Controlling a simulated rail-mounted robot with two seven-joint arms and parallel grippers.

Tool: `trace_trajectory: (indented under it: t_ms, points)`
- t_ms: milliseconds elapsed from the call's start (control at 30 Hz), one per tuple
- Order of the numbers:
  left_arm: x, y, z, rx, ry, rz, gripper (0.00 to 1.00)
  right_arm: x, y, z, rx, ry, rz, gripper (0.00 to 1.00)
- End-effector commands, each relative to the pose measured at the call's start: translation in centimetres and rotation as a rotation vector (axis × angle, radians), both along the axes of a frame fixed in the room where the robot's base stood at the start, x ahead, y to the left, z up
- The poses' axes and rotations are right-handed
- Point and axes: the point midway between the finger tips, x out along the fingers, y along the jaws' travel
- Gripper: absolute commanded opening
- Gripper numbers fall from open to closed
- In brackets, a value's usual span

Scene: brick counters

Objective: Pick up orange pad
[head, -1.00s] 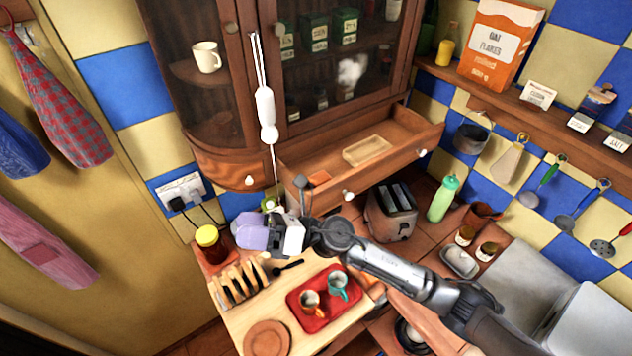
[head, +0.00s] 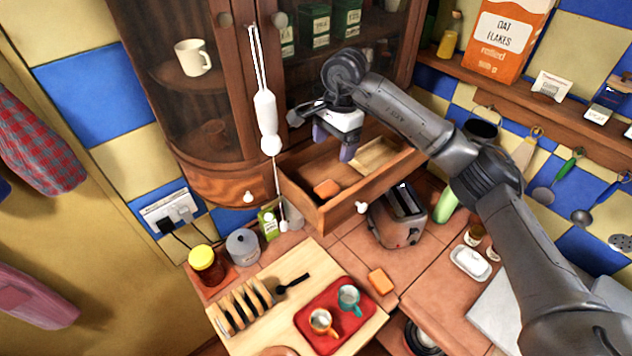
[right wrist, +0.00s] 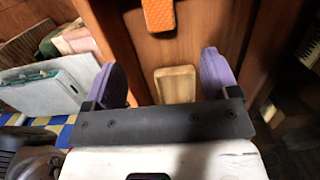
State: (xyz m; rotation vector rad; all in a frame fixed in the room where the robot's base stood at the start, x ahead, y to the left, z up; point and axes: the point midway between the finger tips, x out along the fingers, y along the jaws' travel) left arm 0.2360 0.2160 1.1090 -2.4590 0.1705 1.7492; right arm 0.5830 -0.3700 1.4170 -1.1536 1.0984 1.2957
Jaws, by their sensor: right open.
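An orange pad (head: 326,188) lies in the open wooden drawer (head: 340,205), toward its left end. A second orange pad (head: 380,281) lies on the counter beside the red tray. My right gripper (head: 335,148) is above the drawer, with its purple fingers pointing down. It is open and empty. In the right wrist view, an orange textured pad (right wrist: 158,14) is at the top edge, partly cut off and beyond the open fingers (right wrist: 166,75). A pale wooden block (right wrist: 175,85) shows between the fingers. My left gripper is not in view.
The drawer front and a hanging white utensil (head: 266,115) stand near the arm. A toaster (head: 398,215) is below the drawer's right side. A red tray (head: 337,338) with cups, a toast rack (head: 240,305) and jars occupy the counter.

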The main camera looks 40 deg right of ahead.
Motion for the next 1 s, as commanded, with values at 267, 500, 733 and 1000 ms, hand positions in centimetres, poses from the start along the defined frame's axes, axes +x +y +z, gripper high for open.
trace_trajectory:
  t_ms: [267, 500, 733, 1000]
  points:
    - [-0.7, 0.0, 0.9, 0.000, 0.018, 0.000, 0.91, -0.1, 0.5, -4.1, 0.000, 0.005, 0.001, 0.81]
    - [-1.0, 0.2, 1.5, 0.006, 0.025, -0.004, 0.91, -0.1, 0.9, -7.3, 0.002, 0.002, -0.001, 0.81]
    - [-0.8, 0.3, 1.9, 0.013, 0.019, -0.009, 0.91, -0.1, 1.0, -8.4, 0.001, 0.000, -0.001, 0.81]
    - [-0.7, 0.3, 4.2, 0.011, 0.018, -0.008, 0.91, -0.3, 1.4, -11.3, 0.003, 0.004, -0.001, 0.81]
